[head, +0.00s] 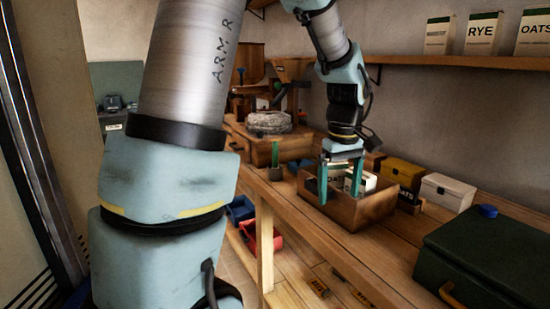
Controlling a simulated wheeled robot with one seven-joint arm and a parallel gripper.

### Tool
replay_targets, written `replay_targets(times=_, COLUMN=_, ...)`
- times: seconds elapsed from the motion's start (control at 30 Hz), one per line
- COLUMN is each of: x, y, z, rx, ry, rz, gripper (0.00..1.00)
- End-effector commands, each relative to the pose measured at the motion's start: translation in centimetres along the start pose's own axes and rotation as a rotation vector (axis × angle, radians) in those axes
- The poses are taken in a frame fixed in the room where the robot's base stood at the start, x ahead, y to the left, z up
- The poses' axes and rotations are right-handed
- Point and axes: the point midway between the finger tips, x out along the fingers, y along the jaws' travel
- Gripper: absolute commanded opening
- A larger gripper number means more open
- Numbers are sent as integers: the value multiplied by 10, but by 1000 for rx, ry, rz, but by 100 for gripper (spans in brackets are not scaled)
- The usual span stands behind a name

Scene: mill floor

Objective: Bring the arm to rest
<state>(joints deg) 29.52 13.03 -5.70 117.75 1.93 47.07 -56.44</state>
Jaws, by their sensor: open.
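My arm, in pale blue and silver, crosses the head view from the left foreground and bends down from the top to the workbench (375,252). My gripper (339,188) points downward with its two teal fingers apart. It is over a wooden box (345,214) on the bench, and the fingertips reach down to about the box's rim.
A dark green case (490,250) stands at the bench's right front. A white box (447,192) and a yellow box (402,173) stand behind the wooden box. A millstone (268,122) sits farther left. A wall shelf (460,61) holds labelled packs. Blue and red bins (262,242) are below.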

Motion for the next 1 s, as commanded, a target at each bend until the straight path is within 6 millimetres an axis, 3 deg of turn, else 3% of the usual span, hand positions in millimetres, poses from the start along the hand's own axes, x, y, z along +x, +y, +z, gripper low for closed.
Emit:
replay_targets(times=0.17, x=15, y=-62, z=-21, rx=104, ry=21, rz=11, gripper=95)
replay_targets(times=0.27, x=26, y=-110, z=-29, rx=192, ry=42, rz=18, gripper=95)
replay_targets(times=0.4, x=40, y=-174, z=-28, rx=324, ry=75, rz=19, gripper=95)
replay_targets(times=0.5, x=47, y=-202, z=-22, rx=392, ry=92, rz=15, gripper=95)
replay_targets(times=0.67, x=52, y=-220, z=-18, rx=445, ry=105, rz=10, gripper=95)
replay_targets(times=1.0, x=52, y=-221, z=-17, rx=452, ry=106, rz=10, gripper=95)
